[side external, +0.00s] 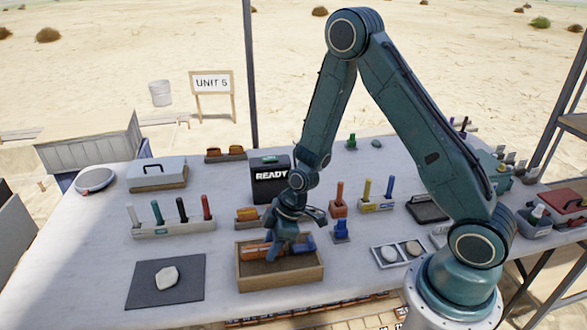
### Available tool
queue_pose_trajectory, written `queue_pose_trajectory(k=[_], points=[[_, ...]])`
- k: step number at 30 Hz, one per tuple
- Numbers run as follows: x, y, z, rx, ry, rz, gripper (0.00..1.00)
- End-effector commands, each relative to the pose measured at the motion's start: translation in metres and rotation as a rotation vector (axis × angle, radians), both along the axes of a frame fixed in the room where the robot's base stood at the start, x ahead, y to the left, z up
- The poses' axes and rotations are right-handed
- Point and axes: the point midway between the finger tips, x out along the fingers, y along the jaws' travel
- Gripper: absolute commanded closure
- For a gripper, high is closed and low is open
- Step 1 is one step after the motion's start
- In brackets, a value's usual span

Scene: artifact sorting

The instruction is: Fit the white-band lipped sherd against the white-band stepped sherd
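My gripper (277,250) points down into a wooden tray (281,283) at the front middle of the table. Its fingers are small and partly merge with the things behind, so I cannot tell whether they are open or shut. Orange pieces (255,251) lie in the tray beside the fingers, and a blue piece (304,243) is at its right side. White bands, lips or steps are too small to make out, so I cannot tell which pieces are the two white-band sherds.
A dark mat (140,295) with a pale stone (166,278) lies left of the tray. A rack (172,229) of several coloured tools stands behind it. The black READY box (270,182) stands behind my gripper. Two pale rounded pieces sit in a holder (397,252) at right.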

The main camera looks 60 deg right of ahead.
Motion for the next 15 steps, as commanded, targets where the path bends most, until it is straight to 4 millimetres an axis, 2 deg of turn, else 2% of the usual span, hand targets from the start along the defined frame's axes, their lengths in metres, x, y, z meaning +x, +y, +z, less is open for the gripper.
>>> queue_pose_trajectory(k=[8, 15], points=[[-0.001, -0.002, 0.005, -0.001, -0.002, -0.001, 0.66], [-0.006, -0.006, 0.021, 0.0, -0.003, -0.001, 0.66]])
